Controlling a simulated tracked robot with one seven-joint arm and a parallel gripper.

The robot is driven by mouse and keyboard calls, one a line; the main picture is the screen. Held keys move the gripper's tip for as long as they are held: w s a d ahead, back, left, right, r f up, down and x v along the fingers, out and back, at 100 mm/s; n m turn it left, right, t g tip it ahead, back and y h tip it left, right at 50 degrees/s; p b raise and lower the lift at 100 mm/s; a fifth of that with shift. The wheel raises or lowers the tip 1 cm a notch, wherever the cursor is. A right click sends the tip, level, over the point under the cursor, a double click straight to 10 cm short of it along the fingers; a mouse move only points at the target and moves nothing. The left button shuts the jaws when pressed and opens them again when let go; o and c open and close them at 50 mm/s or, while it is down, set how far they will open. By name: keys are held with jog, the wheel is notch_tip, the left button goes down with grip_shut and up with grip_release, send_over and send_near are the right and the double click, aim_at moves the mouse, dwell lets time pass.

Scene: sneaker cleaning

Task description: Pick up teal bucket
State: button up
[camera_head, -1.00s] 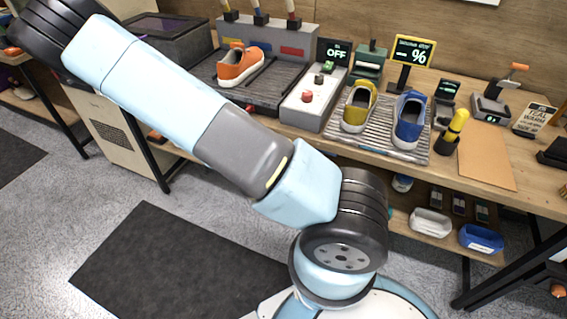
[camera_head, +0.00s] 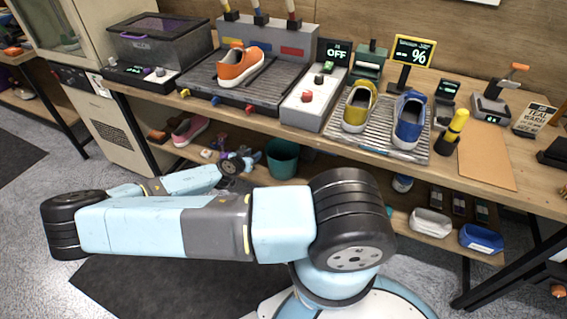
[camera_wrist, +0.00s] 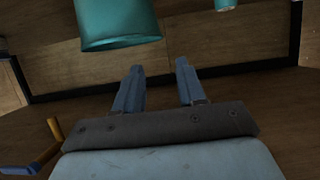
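The teal bucket (camera_head: 283,160) stands on the lower shelf of the wooden bench in the head view, behind my arm. In the wrist view the teal bucket (camera_wrist: 117,24) is at the top, left of centre, beyond my fingertips and cut off by the top edge. My gripper (camera_wrist: 159,66) is open, with two blue-grey fingers apart and nothing between them. It is apart from the bucket. In the head view my forearm reaches toward the lower shelf, and the gripper's fingers are hard to make out there.
A smaller teal thing (camera_wrist: 227,4) shows at the wrist view's top edge. A pink shoe (camera_head: 190,130) is on the lower shelf left of the bucket. White (camera_head: 430,222) and blue (camera_head: 480,238) tubs are to the right. The bench top (camera_head: 480,165) overhangs the shelf.

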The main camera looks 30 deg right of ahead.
aim_at(268, 144)
jog(key=x, duration=1.4)
jog(key=shift+r, duration=0.1)
jog(key=shift+a, duration=0.1)
jog(key=shift+c, duration=0.2)
grip_shut()
